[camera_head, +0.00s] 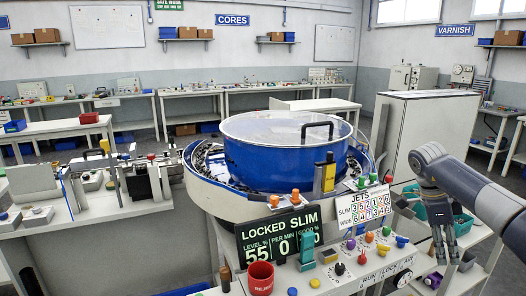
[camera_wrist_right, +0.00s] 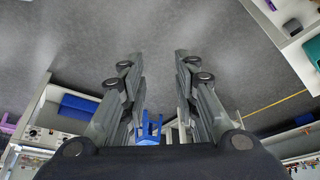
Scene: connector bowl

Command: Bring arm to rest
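My right arm (camera_head: 470,190) reaches in from the right edge of the head view and bends down at the wrist. My right gripper (camera_head: 444,258) hangs pointing down at the right end of the front panel, beside the white cabinet. In the right wrist view the gripper (camera_wrist_right: 159,58) has its two fingers well apart, with nothing between the tips and grey floor behind them. My left arm and gripper are not in view. The blue connector bowl (camera_head: 270,165) with its clear lid and black handle stands in the middle, apart from the gripper.
A control panel (camera_head: 340,268) with coloured knobs, a red reject cup (camera_head: 261,278) and a "LOCKED SLIM" display (camera_head: 280,236) is in front. A white cabinet (camera_head: 428,130) stands behind my right arm. Teal bins (camera_head: 462,222) are close beside the gripper. A bench (camera_head: 100,213) is at left.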

